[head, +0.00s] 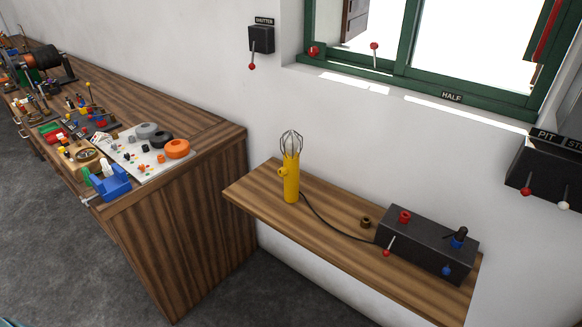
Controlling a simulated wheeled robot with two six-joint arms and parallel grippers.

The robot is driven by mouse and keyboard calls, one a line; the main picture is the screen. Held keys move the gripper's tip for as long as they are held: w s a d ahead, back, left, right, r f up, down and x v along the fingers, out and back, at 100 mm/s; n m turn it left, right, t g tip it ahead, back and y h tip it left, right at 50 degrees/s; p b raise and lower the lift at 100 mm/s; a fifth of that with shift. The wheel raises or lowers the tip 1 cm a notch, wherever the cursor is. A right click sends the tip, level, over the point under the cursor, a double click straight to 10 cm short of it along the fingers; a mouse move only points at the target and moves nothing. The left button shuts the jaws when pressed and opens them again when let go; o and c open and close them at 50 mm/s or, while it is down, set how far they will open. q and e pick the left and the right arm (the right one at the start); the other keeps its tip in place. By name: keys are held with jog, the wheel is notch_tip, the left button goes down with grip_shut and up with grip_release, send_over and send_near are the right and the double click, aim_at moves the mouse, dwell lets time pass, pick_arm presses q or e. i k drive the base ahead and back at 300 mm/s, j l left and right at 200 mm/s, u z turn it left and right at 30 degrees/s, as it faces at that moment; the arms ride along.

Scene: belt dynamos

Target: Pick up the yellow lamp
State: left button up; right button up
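The yellow lamp (291,182) stands upright near the left part of a wooden wall shelf (330,232) in the head view. It has a yellow handle body with a small yellow knob on its left side and a wire cage on top. A black cable (325,223) runs from it to a dark box (425,240) on the right of the shelf. Neither of my grippers is in view, and nothing touches the lamp.
A wooden workbench (190,235) with a blue vise (110,183) and many small parts is at the left. Lever boxes hang on the wall: one marked SHUTTER (261,40), another (548,170) at right. A green-framed window (440,90) is above the shelf. The shelf around the lamp is clear.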

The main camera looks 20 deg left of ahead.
aim_at(291, 158)
jog(key=i+j+z, duration=0.1)
jog(key=j, duration=0.4)
jog(key=i+j+z, duration=0.1)
jog(key=j, duration=0.45)
jog(key=i+j+z, duration=0.1)
jog(key=i+j, duration=0.15)
jog(key=j, duration=0.3)
jog(key=i+j+z, duration=0.15)
jog(key=j, duration=0.4)
jog(key=j+z, duration=0.1)
jog(key=j, duration=0.45)
jog(key=i, duration=0.05)
